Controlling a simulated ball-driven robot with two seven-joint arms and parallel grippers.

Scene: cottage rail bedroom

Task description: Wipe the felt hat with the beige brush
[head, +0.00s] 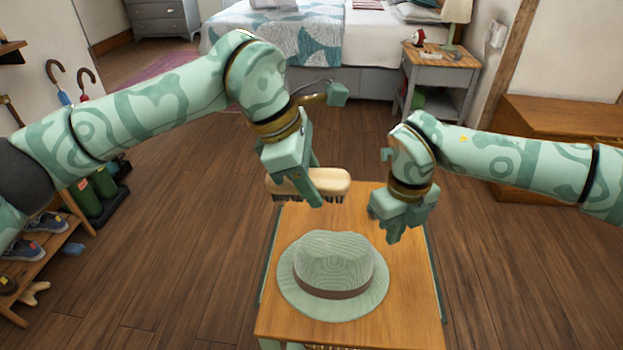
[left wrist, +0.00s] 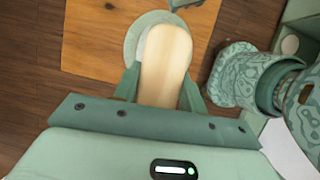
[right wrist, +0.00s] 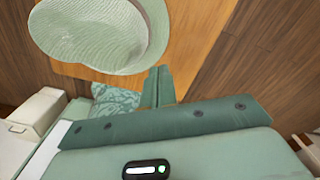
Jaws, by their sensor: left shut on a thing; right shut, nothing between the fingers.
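The pale green felt hat (head: 332,272) with a brown band sits upright on the small wooden table (head: 410,305). It also shows in the right wrist view (right wrist: 100,30), and part of its brim shows in the left wrist view (left wrist: 140,38). The beige brush (head: 335,182) has dark bristles pointing down. My left gripper (head: 318,190) is shut on the brush (left wrist: 165,65) and holds it above the table's far edge, behind the hat. My right gripper (head: 390,232) is shut and empty, right of the hat and apart from it; its closed fingers show in the right wrist view (right wrist: 158,88).
A nightstand (head: 438,70) and a bed (head: 300,40) stand at the back. A wooden chest (head: 550,140) is at the right. A shoe rack (head: 40,255) with shoes is at the left. The wooden floor around the table is mostly clear.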

